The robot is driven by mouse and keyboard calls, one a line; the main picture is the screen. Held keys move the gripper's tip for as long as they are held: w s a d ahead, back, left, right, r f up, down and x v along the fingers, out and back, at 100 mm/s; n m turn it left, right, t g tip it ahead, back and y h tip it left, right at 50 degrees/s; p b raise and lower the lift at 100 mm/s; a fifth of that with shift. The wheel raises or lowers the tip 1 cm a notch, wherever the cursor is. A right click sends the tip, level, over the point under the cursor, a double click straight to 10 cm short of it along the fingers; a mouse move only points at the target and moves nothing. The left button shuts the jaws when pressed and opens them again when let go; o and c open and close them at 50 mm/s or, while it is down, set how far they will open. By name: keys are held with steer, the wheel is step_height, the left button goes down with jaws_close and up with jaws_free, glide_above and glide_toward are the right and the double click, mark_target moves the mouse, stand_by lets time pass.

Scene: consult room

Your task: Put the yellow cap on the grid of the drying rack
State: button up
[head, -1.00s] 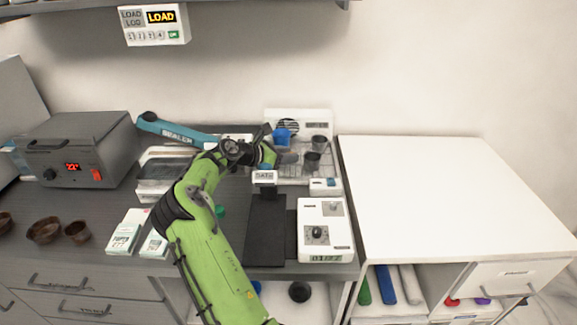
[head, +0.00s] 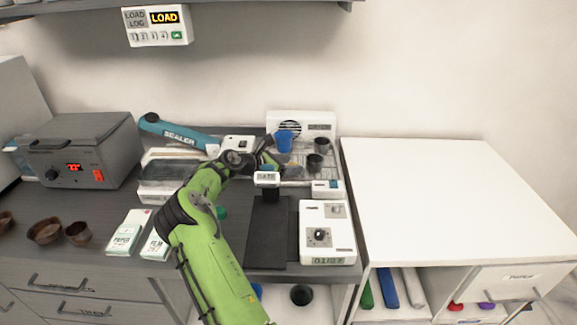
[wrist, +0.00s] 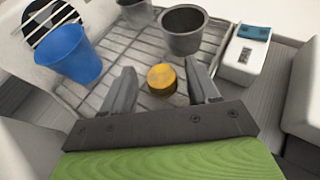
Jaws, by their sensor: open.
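The yellow cap (wrist: 162,79) is small and round and rests on the wire grid of the drying rack (wrist: 103,88) in the wrist view. My gripper (wrist: 159,68) is open, with one finger on each side of the cap and a visible gap on both sides. In the head view the drying rack (head: 327,171) stands at the back of the dark counter, and my arm's end reaches over its left part. The cap cannot be made out clearly in the head view.
A blue cup (wrist: 68,53) stands left of my gripper on the rack. A dark grey cup (wrist: 183,30) stands just beyond the cap, with another behind it. A white box with a blue top (wrist: 245,55) is at the right. The white table (head: 440,190) is clear.

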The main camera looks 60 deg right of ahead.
steer(key=p+v, duration=0.2)
steer(key=v, duration=0.9)
steer(key=shift+w+a, duration=0.2)
steer(key=shift+a, duration=0.1)
